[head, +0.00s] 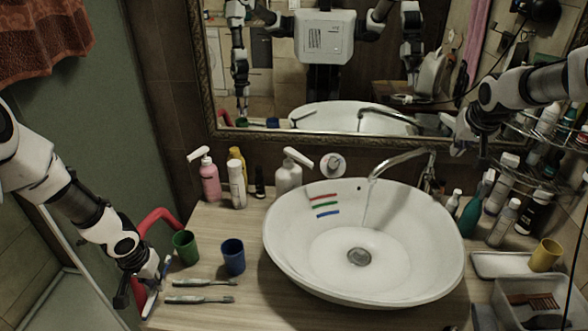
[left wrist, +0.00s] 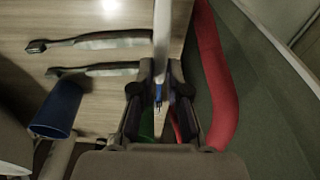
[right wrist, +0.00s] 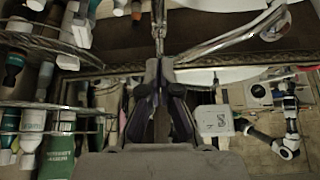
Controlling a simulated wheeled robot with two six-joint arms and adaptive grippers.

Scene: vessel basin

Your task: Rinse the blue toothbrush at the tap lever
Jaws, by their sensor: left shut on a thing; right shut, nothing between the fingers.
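The blue toothbrush (head: 152,298) is in my left gripper (head: 154,273), above the left edge of the counter. In the left wrist view my left gripper (left wrist: 160,82) is shut on it; its pale handle (left wrist: 161,40) points away and blue bristles show between the fingers. The tap (head: 405,156) arches over the white basin (head: 285,262), and a thin stream of water appears to fall from it. My right gripper (head: 468,138) is shut and empty, beside and above the tap. In the right wrist view the tap lever (right wrist: 159,22) shows just beyond the fingertips (right wrist: 163,65); contact is unclear.
Two other toothbrushes (head: 203,283) (head: 200,300) lie on the counter by a blue cup (head: 233,258) and a green cup (head: 186,248). A red rail (head: 155,217) is at the left. Bottles line the back; a wire rack (head: 512,175) crowds the right.

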